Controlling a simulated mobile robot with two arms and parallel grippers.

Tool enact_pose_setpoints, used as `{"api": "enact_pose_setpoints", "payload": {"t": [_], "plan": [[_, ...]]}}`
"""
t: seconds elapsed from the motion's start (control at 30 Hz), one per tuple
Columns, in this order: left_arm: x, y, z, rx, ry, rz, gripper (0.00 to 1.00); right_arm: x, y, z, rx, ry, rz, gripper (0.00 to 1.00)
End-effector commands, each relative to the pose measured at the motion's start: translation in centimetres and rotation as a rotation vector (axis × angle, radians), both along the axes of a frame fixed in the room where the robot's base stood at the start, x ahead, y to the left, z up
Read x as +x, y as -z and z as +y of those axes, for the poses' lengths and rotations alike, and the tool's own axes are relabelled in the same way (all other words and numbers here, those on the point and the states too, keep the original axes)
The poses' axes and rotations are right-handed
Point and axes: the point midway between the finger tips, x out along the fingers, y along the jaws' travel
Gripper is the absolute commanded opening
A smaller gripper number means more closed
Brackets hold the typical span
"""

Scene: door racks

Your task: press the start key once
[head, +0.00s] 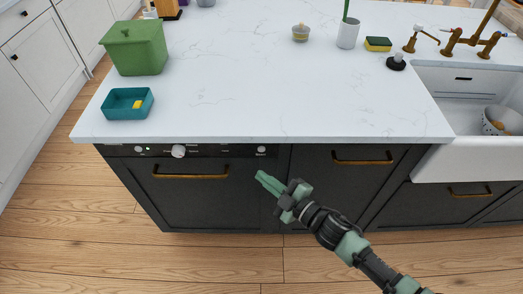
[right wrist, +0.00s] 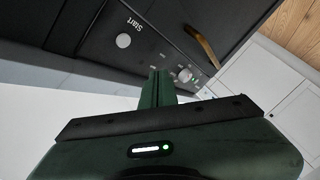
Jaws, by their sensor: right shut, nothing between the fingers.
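The start key (head: 262,149) is a small pale round button at the right end of the dishwasher's dark control panel (head: 222,151). In the right wrist view the start key (right wrist: 123,40) sits beside the word "Start". My right gripper (head: 262,178) is green, shut and empty. In the head view its tips show just below the key, in front of the dark door. In the right wrist view the closed fingertips (right wrist: 160,73) appear below and right of the key, apart from it in the picture. My left gripper is not in view.
A pale knob (head: 178,151) sits left on the panel, above a brass handle (head: 190,176). The white countertop (head: 250,100) overhangs the panel. On it stand a green bin (head: 137,50) and a teal tray (head: 108,106). A sink (head: 450,85) is at the right.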

Motion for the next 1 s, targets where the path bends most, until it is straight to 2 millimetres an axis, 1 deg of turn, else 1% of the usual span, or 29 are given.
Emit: {"api": "enact_pose_setpoints", "payload": {"t": [0.03,0.2,0.4,0.6,1.0], "plan": [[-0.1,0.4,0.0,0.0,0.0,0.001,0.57,0.9,0.1,0.0,-0.002,0.001,-0.004,0.0],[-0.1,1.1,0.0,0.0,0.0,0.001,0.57,3.3,0.1,0.0,-0.002,0.0,-0.003,0.0],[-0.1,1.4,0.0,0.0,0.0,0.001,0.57,5.3,0.1,0.0,-0.001,0.0,-0.001,0.0],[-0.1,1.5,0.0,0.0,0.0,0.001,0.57,6.0,0.0,0.0,0.0,0.0,0.0,0.0],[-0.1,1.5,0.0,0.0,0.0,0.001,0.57,6.0,0.0,0.0,0.0,0.0,0.0,0.0]]}}
